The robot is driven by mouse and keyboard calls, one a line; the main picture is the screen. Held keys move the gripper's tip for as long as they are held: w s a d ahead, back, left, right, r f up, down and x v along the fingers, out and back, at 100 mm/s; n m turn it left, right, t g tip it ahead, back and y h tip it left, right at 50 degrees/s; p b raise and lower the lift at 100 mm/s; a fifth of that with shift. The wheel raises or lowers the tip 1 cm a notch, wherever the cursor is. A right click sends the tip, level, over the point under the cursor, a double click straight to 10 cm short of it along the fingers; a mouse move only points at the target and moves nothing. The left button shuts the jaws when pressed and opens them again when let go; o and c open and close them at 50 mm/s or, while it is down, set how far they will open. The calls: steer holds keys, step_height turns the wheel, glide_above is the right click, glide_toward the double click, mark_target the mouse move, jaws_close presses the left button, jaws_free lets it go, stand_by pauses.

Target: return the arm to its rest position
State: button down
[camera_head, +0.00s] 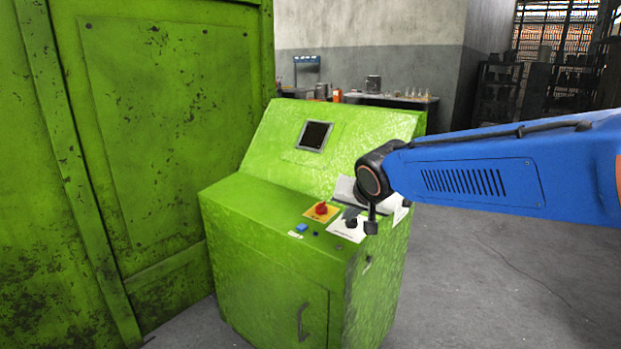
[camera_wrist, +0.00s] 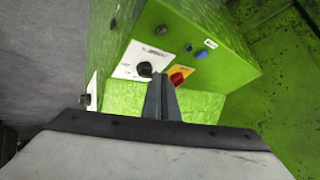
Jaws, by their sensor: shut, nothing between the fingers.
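My blue arm (camera_head: 470,172) reaches in from the right in the head view, with its end over the right part of the green control console (camera_head: 265,225). My gripper (camera_wrist: 161,97) shows at the lower middle of the wrist view. Its dark fingers are together with nothing between them, pointing toward the console's panel. In the head view my gripper is partly hidden behind the arm's end joint and is close above the panel. Whether the fingertips touch the console cannot be told.
The panel carries a red knob on a yellow plate (camera_head: 321,210), a blue button (camera_head: 301,228) and a black knob (camera_wrist: 145,69) on a white plate. A tall green machine wall (camera_head: 165,120) stands left. Grey floor (camera_head: 480,290) is clear at right.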

steer(key=s+d+f+g+h, duration=0.15)
steer(key=s+d+f, duration=0.25)
steer(key=s+d, duration=1.05)
steer(key=s+d+f+n+g, duration=0.1)
steer(key=s+d+f, duration=0.1)
steer(key=s, duration=0.6)
steer(key=s+d+f+n+g, duration=0.1)
steer(key=s+d+f, duration=0.2)
steer(key=s, duration=0.6)
step_height(320, 180, down, 2)
